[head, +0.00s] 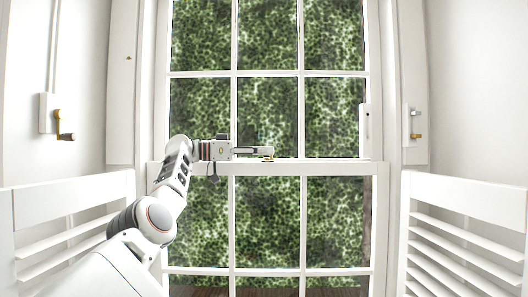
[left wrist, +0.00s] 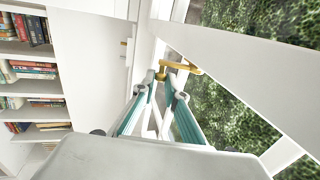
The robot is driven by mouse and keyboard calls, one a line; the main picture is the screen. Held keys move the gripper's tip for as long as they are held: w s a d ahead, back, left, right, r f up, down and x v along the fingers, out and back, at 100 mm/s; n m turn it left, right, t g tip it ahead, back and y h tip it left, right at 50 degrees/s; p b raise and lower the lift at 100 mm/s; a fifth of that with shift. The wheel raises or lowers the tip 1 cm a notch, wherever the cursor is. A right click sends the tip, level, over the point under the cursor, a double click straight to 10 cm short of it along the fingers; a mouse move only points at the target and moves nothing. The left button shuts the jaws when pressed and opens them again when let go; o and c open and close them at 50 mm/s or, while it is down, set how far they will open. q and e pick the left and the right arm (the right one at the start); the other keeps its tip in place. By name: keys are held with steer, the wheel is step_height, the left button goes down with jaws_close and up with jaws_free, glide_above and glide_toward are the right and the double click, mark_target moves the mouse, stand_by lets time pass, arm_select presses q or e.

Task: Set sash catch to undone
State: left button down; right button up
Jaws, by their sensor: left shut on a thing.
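The sash catch (head: 268,159) is a small brass piece on the meeting rail of the white sash window, near its middle. In the left wrist view its brass lever (left wrist: 182,67) lies at the tips of my fingers. My left gripper (head: 268,151) reaches in from the left, level along the rail, and is shut on the catch. In the left wrist view the gripper (left wrist: 167,80) has its two teal-sided fingers on either side of part of the lever. The fingers partly hide the catch, so its exact angle is hard to tell. My right gripper is out of view.
White louvred shutters stand at the left (head: 75,200) and right (head: 465,235). A brass crank (head: 64,126) is on the left wall, and a small brass fitting (head: 415,135) is on the right side. The meeting rail (head: 335,168) right of the catch is clear.

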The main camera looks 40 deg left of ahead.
arm_select(q)
steer(key=shift+f, duration=0.15)
steer(key=c, duration=2)
jaws_free()
steer(key=shift+d, duration=0.1)
steer(key=shift+c, duration=0.2)
steer(key=v, duration=1.2)
steer(key=shift+w, duration=0.1)
